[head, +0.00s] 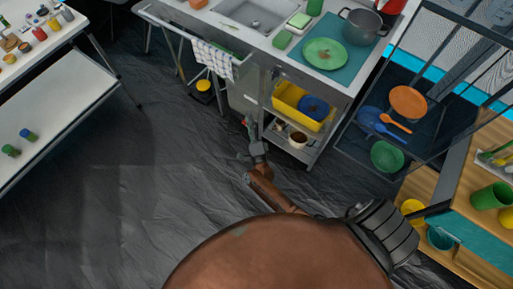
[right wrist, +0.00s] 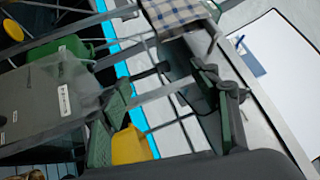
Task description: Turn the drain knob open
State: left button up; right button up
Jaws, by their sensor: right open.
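No drain knob can be made out for certain. A grey tank (head: 244,92) stands under the sink (head: 254,12) in the head view. My right gripper (head: 249,125) is low in front of it, and a small red spot shows by its fingertips; I cannot tell what this is. In the right wrist view a grey tank with white labels (right wrist: 62,100) is at the left, partly behind a gripper finger. My right gripper (right wrist: 163,88) is open there, its green-padded fingers wide apart with nothing clearly held between them. My left gripper is not in view.
A checked towel (head: 212,58) hangs on the rail left of the tank. A shelf with a yellow bin (head: 300,105) is right of it. A wire rack with dishes (head: 387,155) stands further right. The dark floor (head: 130,190) at left is clear.

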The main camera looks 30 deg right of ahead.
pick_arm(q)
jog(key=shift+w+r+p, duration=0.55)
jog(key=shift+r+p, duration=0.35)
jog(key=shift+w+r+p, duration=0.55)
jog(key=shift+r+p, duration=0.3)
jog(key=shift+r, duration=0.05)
pick_arm(e)
jog(key=s+a+f+n+g+y, duration=0.1)
jog(key=s+f+n+y, duration=0.1)
jog(key=s+f+n, duration=0.2)
jog(key=s+a+f+n+g+y, duration=0.1)
jog(key=s+f+n+g+y, duration=0.1)
jog(key=f, duration=0.6)
jog(key=shift+s+f+n+g+y, duration=0.3)
jog(key=shift+s+n+y, duration=0.3)
jog(key=shift+s+n, duration=0.5)
jog(key=shift+w, duration=0.15)
